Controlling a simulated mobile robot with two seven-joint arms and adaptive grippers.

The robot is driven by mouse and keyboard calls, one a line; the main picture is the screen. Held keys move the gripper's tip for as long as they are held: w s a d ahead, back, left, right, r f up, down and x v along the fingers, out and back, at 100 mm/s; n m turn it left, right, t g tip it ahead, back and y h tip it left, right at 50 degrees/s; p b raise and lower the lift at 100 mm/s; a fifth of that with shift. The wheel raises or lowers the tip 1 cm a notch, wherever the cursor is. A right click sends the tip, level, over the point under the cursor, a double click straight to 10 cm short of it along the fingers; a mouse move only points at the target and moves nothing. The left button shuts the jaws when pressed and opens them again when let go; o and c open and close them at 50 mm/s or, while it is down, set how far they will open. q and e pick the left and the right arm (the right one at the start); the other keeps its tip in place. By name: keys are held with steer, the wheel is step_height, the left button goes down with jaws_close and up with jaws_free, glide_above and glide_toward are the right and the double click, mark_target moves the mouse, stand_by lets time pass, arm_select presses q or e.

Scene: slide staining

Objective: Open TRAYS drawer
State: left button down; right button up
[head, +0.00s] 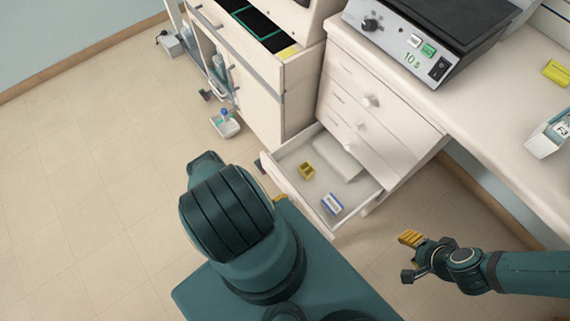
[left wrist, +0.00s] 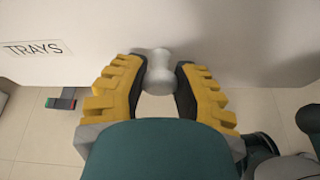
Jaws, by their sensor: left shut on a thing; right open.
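The TRAYS drawer (head: 290,190) is the lowest in the white cabinet and stands pulled out in the head view. A yellow block, a small blue-and-white box and a pale folded item lie in it. In the left wrist view its white front (left wrist: 230,35) carries the TRAYS label (left wrist: 36,48) and a pale round knob (left wrist: 160,72). My left gripper (left wrist: 160,80) is shut on the knob, its yellow fingers on either side. In the head view my own arm mostly hides that gripper. My right gripper (head: 408,257) is open and empty, right of the drawer.
Closed drawers with round knobs (head: 371,100) are above the open one. A device with a dial (head: 372,25) stands on the counter. A small tray (head: 226,124) is on the left near the cabinet. The floor (head: 90,190) at left is clear.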

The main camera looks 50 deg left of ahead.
arm_select(q)
steer(key=shift+s+a, duration=0.1)
steer(key=shift+s, duration=0.35)
arm_select(e)
steer(key=shift+s+a, duration=0.15)
steer(key=shift+s, duration=0.3)
arm_select(q)
steer(key=c, duration=0.6)
jaws_free()
steer(key=shift+v, duration=4)
